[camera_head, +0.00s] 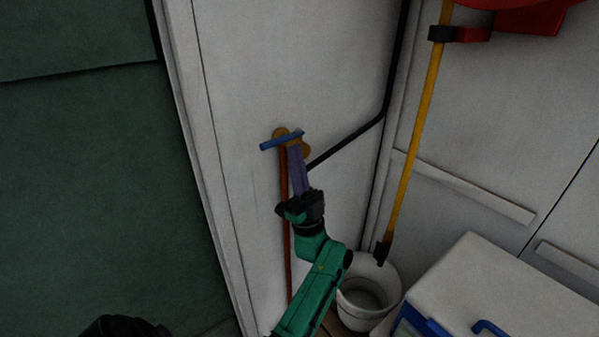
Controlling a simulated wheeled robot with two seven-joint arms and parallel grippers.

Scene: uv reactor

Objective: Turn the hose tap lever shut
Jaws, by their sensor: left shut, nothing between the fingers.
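The hose tap has a brass body (281,133) on the pale wall panel. Its blue lever (272,143) lies across the front of it, nearly level, with its right end a little higher. A reddish-brown hose (285,240) hangs straight down from the tap. My left gripper (296,150) reaches up from below, its purple fingers shut and empty. The fingertips are just under the right half of the lever and cover part of the brass body; I cannot tell whether they touch the lever.
A dark pipe (350,139) runs from the tap up the corner. A yellow pole (414,145) stands at the right wall. A white bucket (388,283) is on the floor beside my arm, next to a white box (490,275) with blue handles. The wall left of the tap is clear.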

